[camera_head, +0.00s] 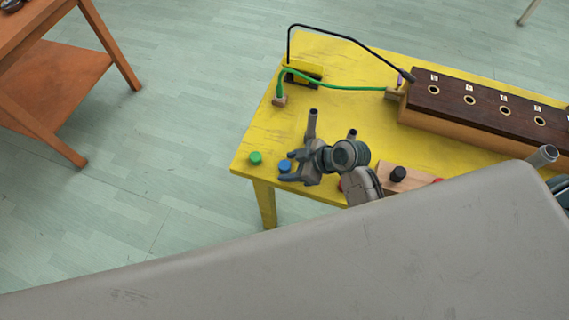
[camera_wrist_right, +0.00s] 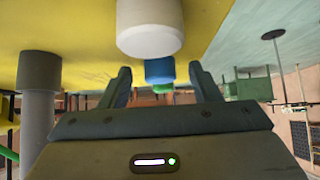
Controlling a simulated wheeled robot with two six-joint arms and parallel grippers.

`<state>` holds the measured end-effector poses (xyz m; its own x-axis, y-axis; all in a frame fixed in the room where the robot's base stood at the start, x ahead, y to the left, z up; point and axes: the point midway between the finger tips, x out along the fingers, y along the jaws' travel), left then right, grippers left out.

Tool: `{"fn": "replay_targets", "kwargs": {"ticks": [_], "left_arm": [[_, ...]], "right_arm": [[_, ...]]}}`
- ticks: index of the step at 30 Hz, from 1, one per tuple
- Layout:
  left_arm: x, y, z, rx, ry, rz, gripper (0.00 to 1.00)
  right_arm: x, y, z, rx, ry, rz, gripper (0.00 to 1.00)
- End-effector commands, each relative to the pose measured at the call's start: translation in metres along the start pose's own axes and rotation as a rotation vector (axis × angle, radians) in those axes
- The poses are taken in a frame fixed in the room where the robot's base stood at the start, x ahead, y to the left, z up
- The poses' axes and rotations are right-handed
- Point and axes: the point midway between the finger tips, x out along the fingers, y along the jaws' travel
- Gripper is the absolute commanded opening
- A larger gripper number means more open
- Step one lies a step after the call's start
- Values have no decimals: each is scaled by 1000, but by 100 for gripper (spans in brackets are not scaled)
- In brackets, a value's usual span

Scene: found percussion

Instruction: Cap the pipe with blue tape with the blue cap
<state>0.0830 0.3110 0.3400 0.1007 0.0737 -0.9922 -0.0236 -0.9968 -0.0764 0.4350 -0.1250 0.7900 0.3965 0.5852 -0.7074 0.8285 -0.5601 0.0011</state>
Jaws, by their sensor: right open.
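The blue cap (camera_head: 284,166) sits near the front left corner of the yellow table. My right gripper (camera_head: 285,168) is open, with its fingers around or just short of the cap; contact cannot be told. In the right wrist view the blue cap (camera_wrist_right: 160,70) shows between and slightly above the fingertips (camera_wrist_right: 163,85). A grey pipe (camera_head: 311,124) stands behind the gripper, its lower part hidden. A shorter pipe top (camera_head: 351,134) shows to its right. No blue tape is visible on either. My left gripper is not in view.
A green cap (camera_head: 255,158) sits left of the blue one. A white cylinder (camera_wrist_right: 150,28) is close to the wrist camera. A black cap (camera_head: 398,174) is at a wooden block. A long dark-topped box (camera_head: 485,105), green cable (camera_head: 335,86) and black gooseneck (camera_head: 345,37) are behind.

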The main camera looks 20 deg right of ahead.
Motion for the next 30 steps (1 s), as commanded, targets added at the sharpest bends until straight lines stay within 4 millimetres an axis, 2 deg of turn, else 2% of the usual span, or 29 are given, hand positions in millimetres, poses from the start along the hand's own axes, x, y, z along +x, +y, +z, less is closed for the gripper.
{"fn": "replay_targets", "kwargs": {"ticks": [2, 9, 20, 30], "left_arm": [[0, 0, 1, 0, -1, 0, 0], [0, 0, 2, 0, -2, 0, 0], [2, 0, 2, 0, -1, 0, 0], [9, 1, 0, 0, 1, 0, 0]], "right_arm": [[0, 0, 0, 0, 0, 0, 57], [0, 0, 0, 0, 0, 0, 10], [-6, 0, -5, -1, 1, 0, 9], [-51, 1, -52, -4, 4, 2, 9]]}}
